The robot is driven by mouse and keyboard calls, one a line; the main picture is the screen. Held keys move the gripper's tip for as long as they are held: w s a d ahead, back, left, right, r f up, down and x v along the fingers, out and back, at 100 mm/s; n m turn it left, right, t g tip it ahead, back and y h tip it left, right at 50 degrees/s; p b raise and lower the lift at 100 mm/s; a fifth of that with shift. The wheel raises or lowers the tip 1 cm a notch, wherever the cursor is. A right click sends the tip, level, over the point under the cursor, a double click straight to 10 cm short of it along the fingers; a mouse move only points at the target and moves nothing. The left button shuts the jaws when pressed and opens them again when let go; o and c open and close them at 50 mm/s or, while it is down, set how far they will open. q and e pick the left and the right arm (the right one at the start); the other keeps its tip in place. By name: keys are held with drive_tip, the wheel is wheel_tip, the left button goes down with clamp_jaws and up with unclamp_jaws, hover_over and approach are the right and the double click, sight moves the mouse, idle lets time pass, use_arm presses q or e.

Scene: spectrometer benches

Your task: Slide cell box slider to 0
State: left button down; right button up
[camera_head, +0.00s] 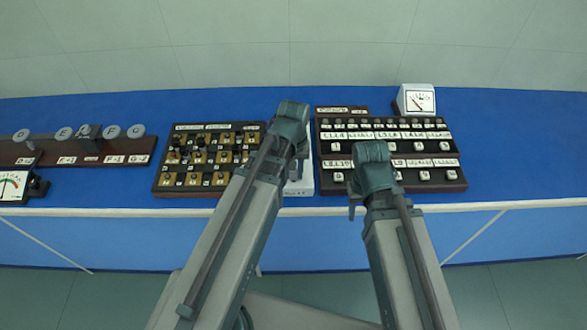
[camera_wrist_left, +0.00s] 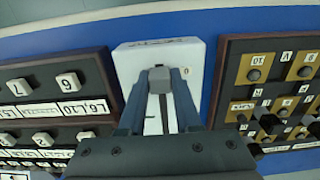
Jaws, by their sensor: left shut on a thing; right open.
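The cell box (camera_head: 300,187) is a white box between two dark panels, largely hidden behind my left arm in the head view. In the left wrist view the white box (camera_wrist_left: 190,60) shows a slot with a small grey slider knob (camera_wrist_left: 160,76) in it. My left gripper (camera_wrist_left: 161,84) is over the box with its fingers closed around the knob. In the head view my left gripper (camera_head: 297,148) is seen from behind and hides the knob. My right gripper (camera_head: 370,190) is open and empty over the right panel.
A dark panel with brass plates and black knobs (camera_head: 205,158) stands left of the box. A panel with white push buttons (camera_head: 430,165) stands right of it, a small meter (camera_head: 416,100) behind. A board with round discs (camera_head: 90,145) is at far left.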

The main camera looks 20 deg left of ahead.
sight(294, 174)
use_arm(q)
drive_tip(key=c, duration=0.6)
unclamp_jaws()
drive_tip(key=shift+s, duration=0.2)
drive_tip(key=shift+r, duration=0.15)
wheel_tip(294, 174, up, 14)
drive_tip(key=p, duration=1.3)
drive_tip(key=shift+f+p, duration=0.25)
drive_tip(key=shift+p, duration=0.15)
drive_tip(key=s+d+f+m+y+b, duration=0.1)
drive_tip(key=s+d+f+m+b, duration=0.6)
drive_tip(key=s+d, duration=0.1)
drive_tip(key=shift+d, duration=0.4)
